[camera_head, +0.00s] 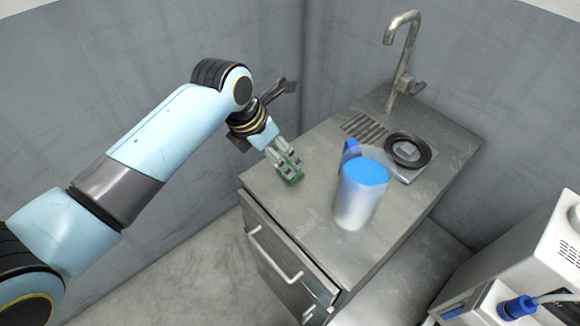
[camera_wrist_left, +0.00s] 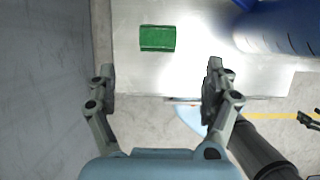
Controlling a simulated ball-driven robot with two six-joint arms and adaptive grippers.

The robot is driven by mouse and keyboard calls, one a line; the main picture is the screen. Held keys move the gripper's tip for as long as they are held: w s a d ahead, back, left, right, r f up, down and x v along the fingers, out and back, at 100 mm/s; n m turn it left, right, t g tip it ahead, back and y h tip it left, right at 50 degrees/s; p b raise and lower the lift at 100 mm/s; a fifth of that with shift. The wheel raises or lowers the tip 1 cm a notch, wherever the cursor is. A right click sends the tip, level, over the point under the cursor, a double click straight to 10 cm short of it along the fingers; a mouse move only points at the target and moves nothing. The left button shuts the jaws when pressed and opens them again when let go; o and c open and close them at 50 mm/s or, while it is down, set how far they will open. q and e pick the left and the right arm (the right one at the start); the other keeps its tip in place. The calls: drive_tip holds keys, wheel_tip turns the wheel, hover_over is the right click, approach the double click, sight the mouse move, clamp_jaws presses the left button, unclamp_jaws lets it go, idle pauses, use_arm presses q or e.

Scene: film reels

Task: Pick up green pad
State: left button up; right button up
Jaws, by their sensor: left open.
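The green pad (camera_head: 292,179) lies on the metal countertop near its left edge, partly hidden by my left gripper in the head view. In the left wrist view the green pad (camera_wrist_left: 157,39) is a small green block, fully visible, ahead of the fingertips and roughly centred between them. My left gripper (camera_head: 283,160) is over the pad in the head view. In the left wrist view my left gripper (camera_wrist_left: 160,76) has its fingers spread wide, with nothing between them.
A pitcher with a blue lid (camera_head: 364,172) and blue handle stands right of the pad. A black ring (camera_head: 408,150) lies by the sink drain, near the tap (camera_head: 400,62). A white machine (camera_head: 550,255) is at the lower right. Walls are close behind the counter.

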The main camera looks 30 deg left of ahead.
sight(290, 164)
use_arm(q)
drive_tip(key=x, duration=0.4)
drive_tip(key=shift+w+f, duration=0.1)
drive_tip(key=shift+f, duration=0.15)
drive_tip(key=x, duration=0.2)
drive_tip(key=b+x, duration=0.1)
drive_tip(key=x, duration=0.2)
drive_tip(key=shift+w+r, duration=0.15)
drive_tip(key=shift+w, duration=0.25)
drive_tip(key=shift+c, duration=0.3)
drive_tip(key=c, duration=1.2)
drive_tip(key=shift+r, duration=0.1)
wheel_tip(290, 164, up, 10)
drive_tip(key=shift+f+p, duration=0.1)
drive_tip(key=shift+p, duration=0.35)
